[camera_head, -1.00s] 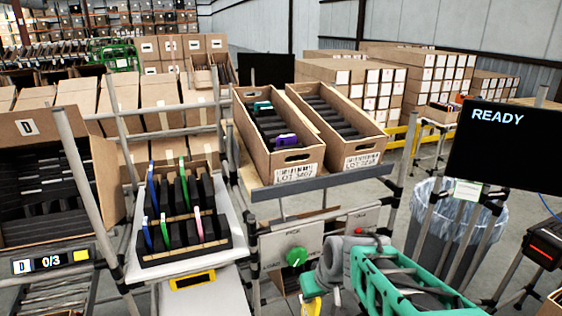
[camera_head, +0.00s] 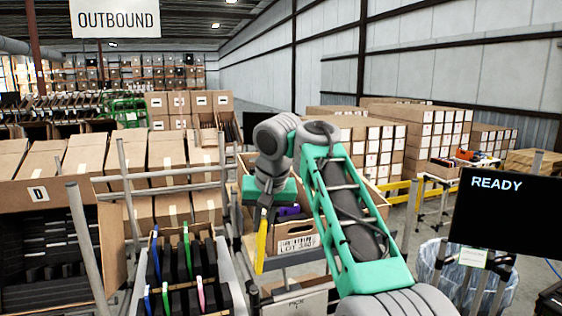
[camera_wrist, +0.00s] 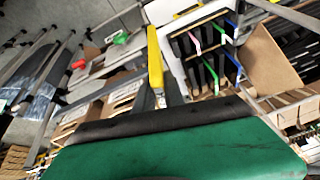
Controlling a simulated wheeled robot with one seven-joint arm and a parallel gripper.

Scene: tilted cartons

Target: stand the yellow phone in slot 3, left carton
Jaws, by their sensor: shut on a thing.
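My gripper (camera_head: 266,207) is shut on the yellow phone (camera_head: 261,245), which hangs below it, nearly upright and slightly tilted. The phone also shows in the wrist view (camera_wrist: 155,58), between the grey fingers (camera_wrist: 160,93). In the head view, gripper and phone are in front of the left carton (camera_head: 297,243), over its front left part in the picture. I cannot tell the height between phone and carton. A purple phone (camera_head: 289,211) stands in the left carton near its front. My wrist and arm hide most of this carton's slots, so slot 3 cannot be made out.
The right carton (camera_head: 377,205) stands beside the left one, partly behind my arm. A black rack (camera_head: 180,300) with blue, green and pink phones stands lower left; it also shows in the wrist view (camera_wrist: 203,68). Metal posts (camera_head: 131,190) rise near the cartons. A screen (camera_head: 510,225) reads READY.

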